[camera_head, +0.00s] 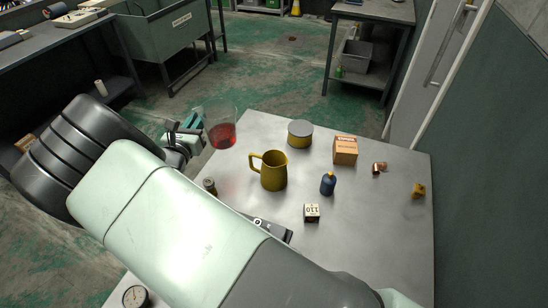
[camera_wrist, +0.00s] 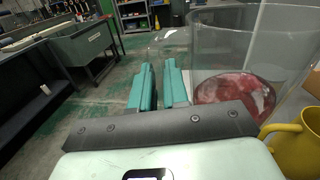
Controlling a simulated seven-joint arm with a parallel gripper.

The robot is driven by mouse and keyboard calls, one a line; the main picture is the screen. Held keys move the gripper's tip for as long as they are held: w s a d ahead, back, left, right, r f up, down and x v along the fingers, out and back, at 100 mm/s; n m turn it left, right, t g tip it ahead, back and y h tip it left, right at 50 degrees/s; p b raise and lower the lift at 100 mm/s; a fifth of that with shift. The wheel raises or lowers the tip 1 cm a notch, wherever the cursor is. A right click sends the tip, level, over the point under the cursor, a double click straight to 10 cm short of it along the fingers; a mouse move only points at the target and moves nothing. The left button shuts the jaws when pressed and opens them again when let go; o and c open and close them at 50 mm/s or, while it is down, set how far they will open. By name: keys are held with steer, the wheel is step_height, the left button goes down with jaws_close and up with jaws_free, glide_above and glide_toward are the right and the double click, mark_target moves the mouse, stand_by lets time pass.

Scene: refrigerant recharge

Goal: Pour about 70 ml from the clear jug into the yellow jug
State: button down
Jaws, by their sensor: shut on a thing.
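The clear jug (camera_head: 221,130) with red liquid in its bottom is at the table's far left, and my gripper (camera_head: 197,128) is at its left side. In the wrist view the clear jug (camera_wrist: 250,70) rises right of the teal fingers of my gripper (camera_wrist: 158,85), with the red liquid low in it. The fingers are close together, shut on the jug's handle, which is hard to make out. The yellow jug (camera_head: 274,171) stands upright on the table, to the right of and nearer than the clear jug, its handle to the left. Its inside level is hidden.
On the metal table (camera_head: 375,235) are a yellow tin with a grey lid (camera_head: 300,134), an orange box (camera_head: 345,150), a blue bottle (camera_head: 328,183), a numbered block (camera_head: 312,212), copper fittings (camera_head: 379,168) and a small yellow piece (camera_head: 418,190). The right front is clear.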

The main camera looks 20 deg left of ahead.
mark_target(230, 108)
step_height(230, 108, down, 7)
steer(key=shift+r, duration=0.2)
steer(key=shift+d+r+m, duration=0.1)
steer(key=shift+r+m, duration=0.05)
steer(key=shift+m, duration=0.15)
steer(key=d+r+m, duration=0.1)
steer(key=r+m, duration=0.1)
steer(key=d+r+m, duration=0.4)
steer(key=m, duration=0.1)
steer(key=shift+w+d+r+t+h, duration=0.1)
steer(key=shift+w+r+t+h, duration=0.2)
steer(key=shift+r+h, duration=0.1)
steer(key=shift+d+r+m, duration=0.3)
steer(key=shift+d+m, duration=0.35)
steer(key=shift+m, duration=0.35)
steer(key=shift+d+r+m, duration=0.25)
steer(key=shift+r+m, duration=0.25)
steer(key=shift+d+r+m, duration=0.2)
steer(key=shift+r+m, duration=0.25)
steer(key=shift+m, duration=0.05)
steer(key=shift+w+d+r+m, duration=0.1)
steer(key=shift+w+d+m, duration=0.05)
steer(key=shift+d+m, duration=0.65)
